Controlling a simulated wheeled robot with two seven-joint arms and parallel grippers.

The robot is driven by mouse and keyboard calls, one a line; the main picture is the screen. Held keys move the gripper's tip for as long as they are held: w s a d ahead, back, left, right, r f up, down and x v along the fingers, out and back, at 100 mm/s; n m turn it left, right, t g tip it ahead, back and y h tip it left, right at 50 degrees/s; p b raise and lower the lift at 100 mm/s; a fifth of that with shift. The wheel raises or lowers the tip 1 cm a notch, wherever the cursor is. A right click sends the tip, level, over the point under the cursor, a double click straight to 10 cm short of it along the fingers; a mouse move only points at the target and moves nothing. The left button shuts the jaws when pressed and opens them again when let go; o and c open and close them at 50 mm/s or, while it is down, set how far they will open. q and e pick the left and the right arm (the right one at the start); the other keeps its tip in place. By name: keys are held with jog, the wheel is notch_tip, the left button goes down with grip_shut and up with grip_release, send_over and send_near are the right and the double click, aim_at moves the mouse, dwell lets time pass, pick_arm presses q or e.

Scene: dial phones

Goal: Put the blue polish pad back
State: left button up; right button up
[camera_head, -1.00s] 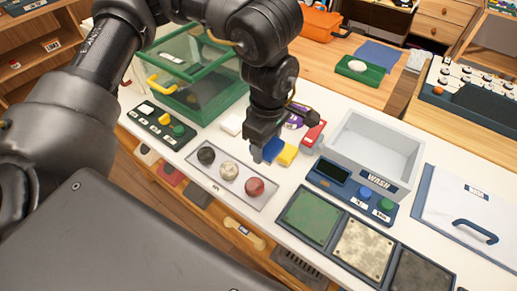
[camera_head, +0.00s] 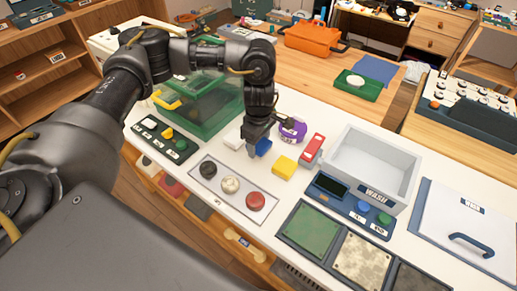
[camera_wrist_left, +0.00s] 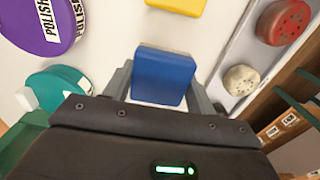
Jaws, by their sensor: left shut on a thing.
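The blue polish pad (camera_wrist_left: 163,75) is a small blue block between the fingers of my left gripper (camera_wrist_left: 160,92) in the left wrist view. My left gripper (camera_head: 257,143) is shut on it, just above or at the white counter, in the head view. There the blue pad (camera_head: 263,147) is partly hidden by the fingers. A yellow pad (camera_head: 284,165) lies to the right and nearer, apart from the blue one. My right gripper is not in view.
A purple polish tin (camera_head: 293,130) and a red block (camera_head: 312,149) stand close to the right of my gripper. A tray (camera_head: 222,202) with three round pads lies nearer. The wash basin (camera_head: 372,165) is at the right, and a green glass-sided box (camera_head: 200,115) at the left.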

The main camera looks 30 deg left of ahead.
aim_at(258, 149)
pick_arm(q)
jog(key=shift+w+a+f+p, duration=0.1)
jog(key=shift+f+p, duration=0.1)
jog(key=shift+f, duration=0.7)
jog(key=shift+w+a+f+p, duration=0.1)
jog(key=shift+f+p, duration=0.05)
jog(key=shift+f, duration=0.75)
jog(key=shift+d, duration=0.1)
jog(key=shift+f+b, duration=0.3)
jog(key=o, duration=1)
jog(key=shift+r, duration=0.1)
jog(key=shift+c, duration=0.2)
jog(key=shift+r, duration=0.1)
jog(key=shift+r+p, duration=0.25)
jog(key=shift+p, duration=0.15)
notch_tip(258, 149, up, 12)
jog(key=shift+f+b, duration=0.15)
jog(key=shift+b, duration=0.4)
